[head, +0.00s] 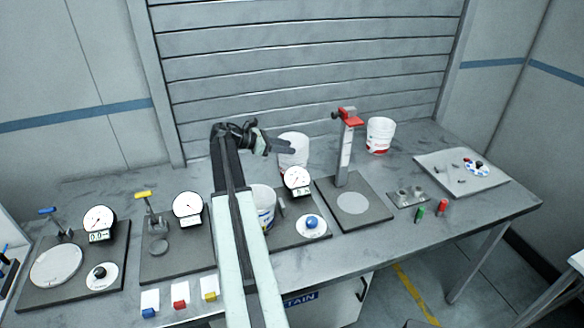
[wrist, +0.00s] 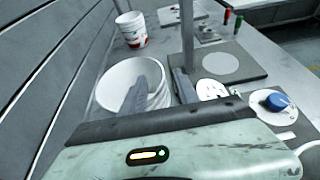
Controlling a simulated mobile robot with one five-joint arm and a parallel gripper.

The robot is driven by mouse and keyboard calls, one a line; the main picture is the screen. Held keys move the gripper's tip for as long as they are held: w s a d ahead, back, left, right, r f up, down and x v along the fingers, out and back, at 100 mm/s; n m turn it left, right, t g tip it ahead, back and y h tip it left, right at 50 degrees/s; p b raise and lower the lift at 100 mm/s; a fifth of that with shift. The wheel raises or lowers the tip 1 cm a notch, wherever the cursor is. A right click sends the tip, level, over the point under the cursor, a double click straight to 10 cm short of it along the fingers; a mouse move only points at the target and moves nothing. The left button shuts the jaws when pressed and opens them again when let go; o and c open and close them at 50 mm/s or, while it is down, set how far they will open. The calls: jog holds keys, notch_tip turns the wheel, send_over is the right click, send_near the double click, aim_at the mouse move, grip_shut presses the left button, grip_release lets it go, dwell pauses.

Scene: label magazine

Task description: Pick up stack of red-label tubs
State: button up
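A white stack of tubs (head: 291,160) stands near the back of the bench, partly hidden by my gripper (head: 312,149). Its open mouth and several stacked rims show in the wrist view (wrist: 112,82); its label is hidden there. In the wrist view my gripper (wrist: 160,76) is open. The left finger overlaps the tub's mouth and the right finger is just right of its outer wall, with the rim between them. I cannot tell whether either finger touches. A separate white tub with a red label (head: 380,136) stands further right; it also shows in the wrist view (wrist: 131,30).
A red-topped post (head: 346,150) on a dark plate stands right of the stack. Another white tub (head: 263,203) sits behind my arm. Dial gauges (head: 188,205) and plates fill the left bench. A tray (head: 450,185) lies at right. A slatted wall rises behind.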

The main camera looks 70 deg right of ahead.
aim_at(303, 150)
jog(key=b+x, duration=0.2)
jog(key=x, duration=0.3)
jog(key=shift+f, duration=0.1)
grip_shut()
dwell(1.2)
